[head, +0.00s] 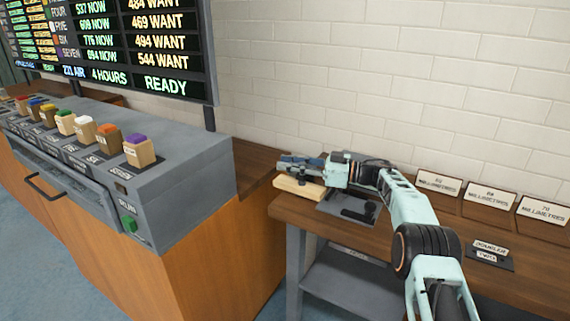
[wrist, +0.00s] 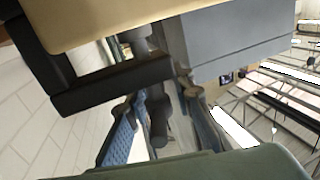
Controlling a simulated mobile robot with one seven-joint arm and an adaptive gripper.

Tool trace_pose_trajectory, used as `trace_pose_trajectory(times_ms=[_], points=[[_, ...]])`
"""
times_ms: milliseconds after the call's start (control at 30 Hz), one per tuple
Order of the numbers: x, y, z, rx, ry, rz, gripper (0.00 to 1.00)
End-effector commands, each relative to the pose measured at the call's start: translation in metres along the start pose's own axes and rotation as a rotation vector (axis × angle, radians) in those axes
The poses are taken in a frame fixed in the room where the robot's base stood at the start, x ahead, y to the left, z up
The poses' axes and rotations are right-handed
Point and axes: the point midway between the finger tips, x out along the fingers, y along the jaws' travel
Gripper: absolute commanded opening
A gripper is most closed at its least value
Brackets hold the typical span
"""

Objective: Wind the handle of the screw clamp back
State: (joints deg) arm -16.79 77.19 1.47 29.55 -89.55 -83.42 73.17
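The screw clamp is mostly hidden behind my gripper and arm in the head view; a black part (head: 358,212) rests on a grey plate (head: 334,209) at the bench's left end. A pale wooden piece (head: 299,188) lies there too, just below my gripper (head: 302,165). In the wrist view, the blue-padded fingers of my gripper (wrist: 163,138) are apart, with a dark rod-like part (wrist: 158,118), perhaps the handle, between them. Contact with either pad is not clear. A black bar (wrist: 112,87) and a grey block (wrist: 240,42) are close beyond the fingers.
The brown wooden bench (head: 420,232) runs right, with millimetre signs (head: 438,183) along the wall and a small dark labelled plate (head: 490,255). A grey console (head: 185,170) with coloured blocks stands left, close to the bench. A white brick wall (head: 400,80) is behind.

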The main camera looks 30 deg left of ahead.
Motion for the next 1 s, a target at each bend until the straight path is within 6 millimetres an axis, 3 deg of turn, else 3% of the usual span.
trace_pose_trajectory(times_ms=[200,400,700,767,833,1000], points=[[-0.040,0.001,0.000,0.001,-0.002,0.004,0.22],[-0.061,0.000,0.001,0.002,-0.003,0.003,0.22],[-0.064,0.000,0.001,0.002,-0.002,0.002,0.22],[-0.064,0.000,0.000,0.001,-0.002,0.003,0.27],[-0.063,0.001,-0.005,-0.005,0.000,0.006,0.33],[-0.062,0.017,-0.030,0.002,0.019,0.074,0.33]])
